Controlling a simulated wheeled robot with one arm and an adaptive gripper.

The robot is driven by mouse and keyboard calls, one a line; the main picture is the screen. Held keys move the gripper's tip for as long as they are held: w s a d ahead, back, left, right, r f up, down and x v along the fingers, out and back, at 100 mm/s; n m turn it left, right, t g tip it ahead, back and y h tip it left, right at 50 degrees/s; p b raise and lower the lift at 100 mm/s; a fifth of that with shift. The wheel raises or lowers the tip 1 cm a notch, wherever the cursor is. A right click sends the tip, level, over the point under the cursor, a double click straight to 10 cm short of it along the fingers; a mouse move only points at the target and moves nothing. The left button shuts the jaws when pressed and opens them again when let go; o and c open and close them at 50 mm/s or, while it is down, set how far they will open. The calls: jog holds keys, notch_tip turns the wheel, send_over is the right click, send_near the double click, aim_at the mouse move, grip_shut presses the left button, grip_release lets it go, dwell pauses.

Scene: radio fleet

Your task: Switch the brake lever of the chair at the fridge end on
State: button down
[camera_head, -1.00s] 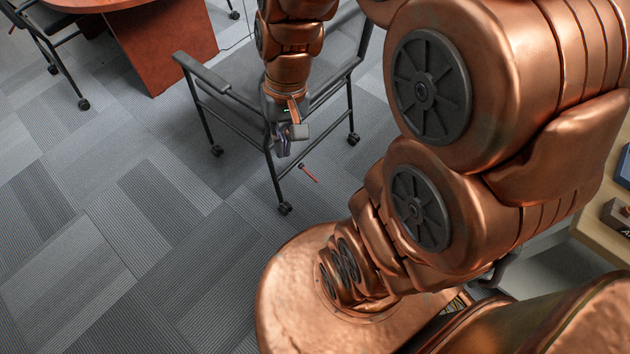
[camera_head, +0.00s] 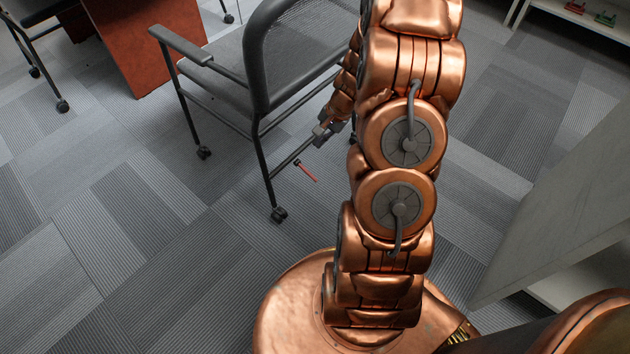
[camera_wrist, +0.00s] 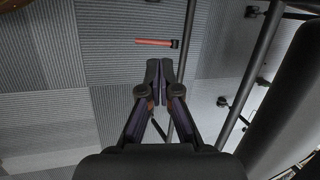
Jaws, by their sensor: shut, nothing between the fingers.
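The chair (camera_head: 222,79) is dark grey with armrests and castors, standing upright left of my arm in the head view. A red brake lever (camera_head: 306,173) with a dark end sits at its lower frame, close to the near leg. The lever also shows in the wrist view (camera_wrist: 153,43), lying across the picture above the fingertips, with its dark end to the right. My gripper (camera_head: 327,130) is beside the chair frame, above and right of the lever, apart from it in the picture. In the wrist view my gripper (camera_wrist: 159,64) has its fingertips together, holding nothing.
A reddish-brown table (camera_head: 157,45) and another dark chair (camera_head: 30,25) stand at the upper left. A pale shelf panel (camera_head: 555,195) is at the right. A shelf with small red and green things (camera_head: 590,12) is at the far right. The carpet at lower left is clear.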

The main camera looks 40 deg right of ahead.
jog(key=m+b, duration=0.1)
jog(key=b, duration=0.1)
send_near(312, 176)
jog(key=b+x, duration=0.5)
jog(key=x, duration=0.2)
jog(key=shift+w+f, duration=0.1)
jog(key=shift+f, duration=0.05)
